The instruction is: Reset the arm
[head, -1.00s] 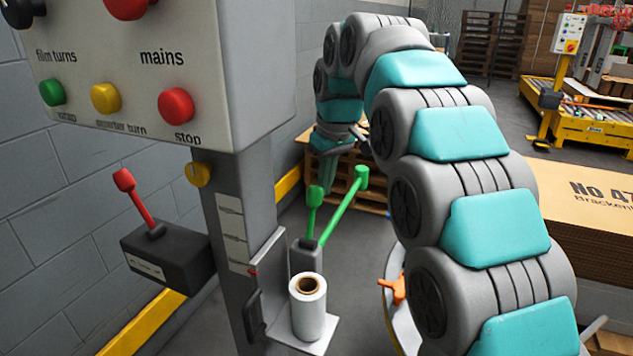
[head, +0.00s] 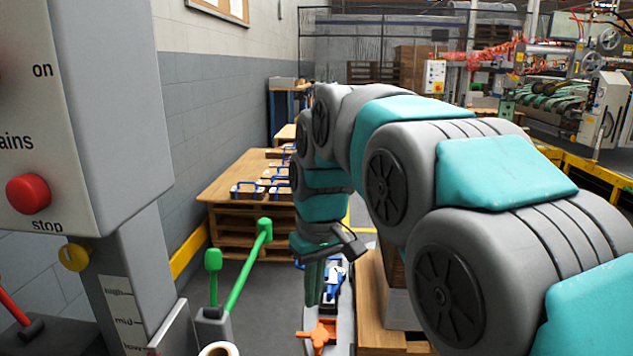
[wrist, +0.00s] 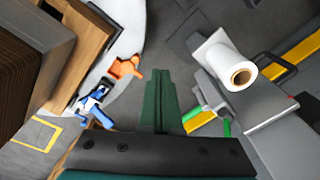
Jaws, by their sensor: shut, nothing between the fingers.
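My gripper (head: 315,283) hangs from my grey and teal arm near the middle of the head view, pointing down. Its dark green fingers are together with nothing between them, and they also show closed in the wrist view (wrist: 161,90). Beyond the fingers in the wrist view lies grey floor. In the head view the gripper is right of the green lever (head: 249,265) and appears above the orange-handled tool (head: 320,337). A blue tool (head: 333,280) is just right of the fingers.
A control post with a red stop button (head: 28,194) stands close on the left. A film roll (wrist: 228,62) sits on its bracket. A wooden table (head: 222,187) with blue-handled items is at the back left.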

